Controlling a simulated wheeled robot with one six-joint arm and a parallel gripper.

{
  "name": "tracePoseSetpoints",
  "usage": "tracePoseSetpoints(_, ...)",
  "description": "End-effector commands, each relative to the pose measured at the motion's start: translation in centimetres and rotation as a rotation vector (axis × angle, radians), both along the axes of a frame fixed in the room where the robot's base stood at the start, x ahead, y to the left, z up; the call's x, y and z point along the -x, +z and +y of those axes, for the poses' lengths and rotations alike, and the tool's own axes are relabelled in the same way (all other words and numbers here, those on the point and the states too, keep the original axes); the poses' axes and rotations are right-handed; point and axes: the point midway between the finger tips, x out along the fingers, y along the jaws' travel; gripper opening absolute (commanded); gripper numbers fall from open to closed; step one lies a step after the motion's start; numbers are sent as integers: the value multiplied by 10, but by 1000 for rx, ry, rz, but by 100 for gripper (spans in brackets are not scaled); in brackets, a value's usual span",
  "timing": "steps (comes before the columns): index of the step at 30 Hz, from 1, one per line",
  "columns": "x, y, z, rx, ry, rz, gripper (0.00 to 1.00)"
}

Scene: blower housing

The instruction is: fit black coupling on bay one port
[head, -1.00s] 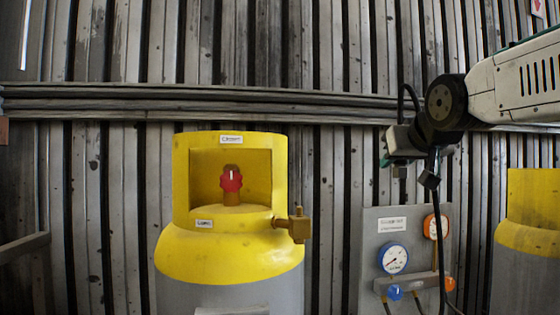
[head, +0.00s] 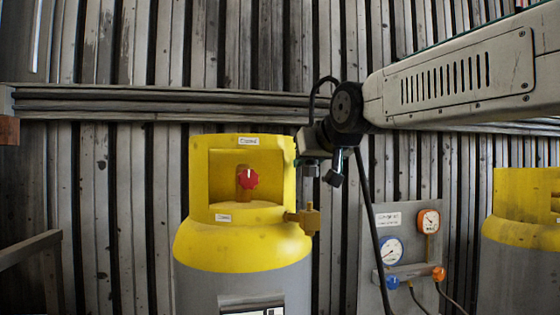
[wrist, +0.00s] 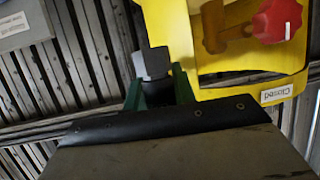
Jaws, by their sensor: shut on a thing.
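My gripper (head: 310,160) is shut on the black coupling, which shows as a dark block (wrist: 157,62) between and beyond the green fingers (wrist: 158,92) in the wrist view. In the head view the dark coupling and hose end (head: 335,178) hang under my wrist, partly hidden. The brass side port (head: 308,218) sticks out to the right of the near yellow-collared cylinder (head: 240,255). In the head picture, the held parts are above the port and apart from it. I cannot read a bay number. The port is not clearly visible in the wrist view.
A red valve knob (head: 249,179) sits inside the yellow collar (head: 200,185). A grey gauge panel (head: 375,285) stands to the right, with a black hose (head: 372,220) in front of it. Another yellow-topped cylinder (head: 520,225) is at far right. A ribbed metal wall (head: 120,190) is behind.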

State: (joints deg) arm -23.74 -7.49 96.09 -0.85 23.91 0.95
Motion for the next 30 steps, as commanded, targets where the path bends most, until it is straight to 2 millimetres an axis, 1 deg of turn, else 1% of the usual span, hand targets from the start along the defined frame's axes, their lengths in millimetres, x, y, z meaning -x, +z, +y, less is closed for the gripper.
tracePoseSetpoints(4, 0, -4, 1, 0, 2, 0, 0)
tracePoseSetpoints(7, 0, -11, 2, 1, 4, 0, 0)
tracePoseSetpoints(17, 1, -44, 4, 1, 4, 1, 0)
tracePoseSetpoints(30, 0, -42, 2, 0, 4, -1, 0)
